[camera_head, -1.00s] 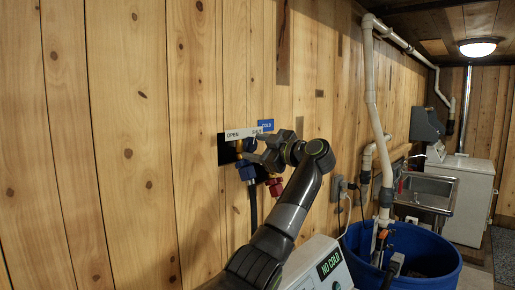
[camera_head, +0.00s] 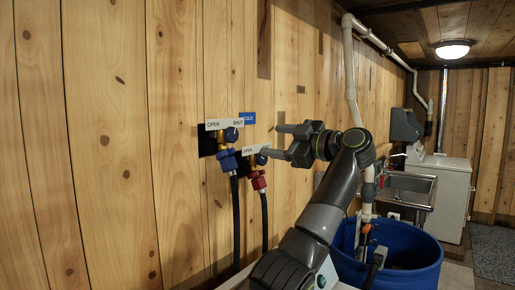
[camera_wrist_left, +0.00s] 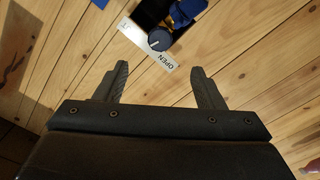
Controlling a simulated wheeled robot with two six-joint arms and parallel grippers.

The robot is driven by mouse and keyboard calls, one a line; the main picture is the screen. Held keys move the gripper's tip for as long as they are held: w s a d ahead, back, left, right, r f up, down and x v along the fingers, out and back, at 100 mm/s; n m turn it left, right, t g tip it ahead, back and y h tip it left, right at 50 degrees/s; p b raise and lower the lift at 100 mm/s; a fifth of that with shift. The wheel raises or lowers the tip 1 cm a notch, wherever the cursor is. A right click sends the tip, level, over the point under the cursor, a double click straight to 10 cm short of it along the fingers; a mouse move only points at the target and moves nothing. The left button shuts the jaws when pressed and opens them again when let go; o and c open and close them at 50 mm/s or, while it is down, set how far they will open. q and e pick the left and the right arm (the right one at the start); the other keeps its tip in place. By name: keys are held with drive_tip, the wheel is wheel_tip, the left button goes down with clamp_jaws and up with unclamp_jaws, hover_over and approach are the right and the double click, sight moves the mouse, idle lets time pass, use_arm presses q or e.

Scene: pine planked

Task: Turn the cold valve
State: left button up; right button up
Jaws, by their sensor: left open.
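The cold valve has a dark blue round knob (camera_head: 231,134) above a blue hose fitting (camera_head: 227,160), in a dark wall recess. A white strip label (camera_head: 224,123) reading OPEN and SHUT and a blue COLD label (camera_head: 247,118) are by it. My left gripper (camera_head: 272,140) is open and empty, to the right of the cold knob and apart from it. In the left wrist view the knob (camera_wrist_left: 160,39) shows beyond the gap between the open fingers (camera_wrist_left: 158,72), with the OPEN label beside it. My right gripper is not in view.
A second valve with a red fitting (camera_head: 257,180) and its own OPEN label (camera_head: 253,150) sits close right of the cold one, near my lower finger. Black hoses (camera_head: 236,220) hang below. A blue tub (camera_head: 405,250) and a sink (camera_head: 405,190) stand further right.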

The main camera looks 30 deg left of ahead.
use_arm(q)
drive_tip(key=d, duration=0.4)
drive_tip(key=shift+s+d+b, duration=0.15)
drive_tip(key=shift+s+b, duration=0.05)
drive_tip(key=shift+b, duration=0.15)
drive_tip(key=m+p, duration=0.3)
drive_tip(key=m, duration=0.1)
approach(234, 136)
drive_tip(key=a, duration=0.8)
drive_tip(key=shift+w+r, duration=0.2)
drive_tip(key=shift+w, duration=0.2)
drive_tip(key=shift+a+f+p, duration=0.1)
drive_tip(key=shift+a+p, duration=0.2)
drive_tip(key=shift+a, duration=0.1)
